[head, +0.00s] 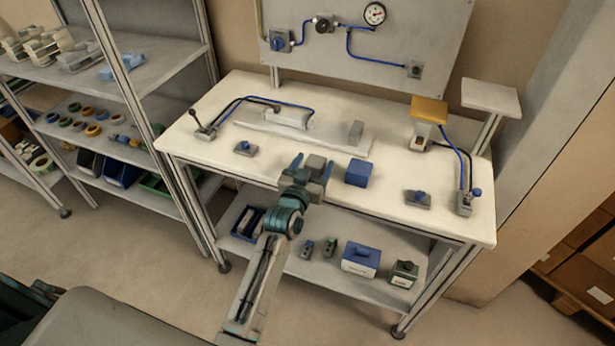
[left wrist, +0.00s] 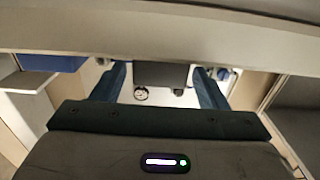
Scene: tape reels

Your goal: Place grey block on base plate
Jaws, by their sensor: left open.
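A grey block (head: 315,162) sits near the front edge of the white table, left of a blue block (head: 360,173). My left gripper (head: 311,169) is open, with its two blue fingers on either side of the grey block. In the left wrist view the grey block (left wrist: 160,74) shows between the spread fingers; I cannot tell whether they touch it. My right gripper is not in view.
A lever valve (head: 205,131) with blue hoses stands at the table's left. Small blue-knobbed parts (head: 245,148) and (head: 418,198) sit near the front. A yellow-topped stand (head: 429,110) and another valve (head: 464,203) are at the right. A panel (head: 370,45) rises behind.

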